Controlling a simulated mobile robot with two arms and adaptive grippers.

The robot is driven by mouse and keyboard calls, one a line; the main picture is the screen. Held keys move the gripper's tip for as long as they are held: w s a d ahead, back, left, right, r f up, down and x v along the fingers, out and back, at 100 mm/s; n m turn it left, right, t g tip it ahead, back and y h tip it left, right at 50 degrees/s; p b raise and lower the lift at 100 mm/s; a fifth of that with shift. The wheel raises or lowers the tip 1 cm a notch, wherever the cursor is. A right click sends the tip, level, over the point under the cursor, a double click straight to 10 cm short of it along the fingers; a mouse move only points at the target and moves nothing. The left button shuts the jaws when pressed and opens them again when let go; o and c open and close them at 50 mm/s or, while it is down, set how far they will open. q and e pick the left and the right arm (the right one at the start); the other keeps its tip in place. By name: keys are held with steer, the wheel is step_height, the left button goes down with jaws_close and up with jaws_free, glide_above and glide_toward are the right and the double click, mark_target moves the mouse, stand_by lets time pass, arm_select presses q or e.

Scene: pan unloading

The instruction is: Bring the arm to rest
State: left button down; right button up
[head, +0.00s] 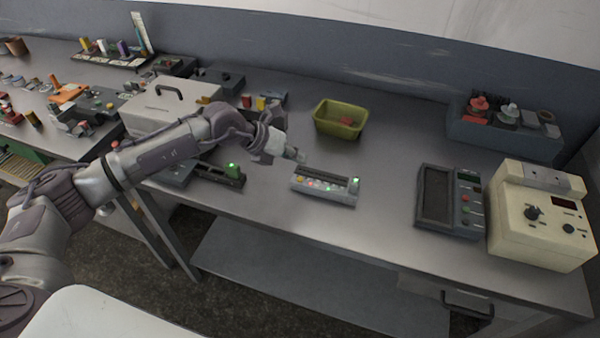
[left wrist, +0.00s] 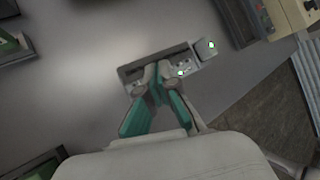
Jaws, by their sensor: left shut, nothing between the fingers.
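My left arm reaches in from the left over the metal bench (head: 270,205) in the head view. Its gripper (head: 300,156) is shut and empty, above and just behind a small grey pan (head: 325,198) with several small coloured pieces and a green light at its right end. In the left wrist view the gripper (left wrist: 160,72) shows its teal fingers closed together, in front of the pan (left wrist: 130,70), hiding part of it. My right gripper is not in view.
An olive bin (head: 341,119) with a red piece inside stands behind the pan. A dark-screened device (head: 436,195) and a cream box with knobs (head: 540,220) stand at the right. A white case (head: 165,108) and several gadgets fill the left. The bench between pan and device is clear.

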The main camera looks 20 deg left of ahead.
arm_select(q)
step_height(320, 180, up, 2)
steer(key=shift+r+p, duration=0.1)
steer(key=shift+p, duration=0.4)
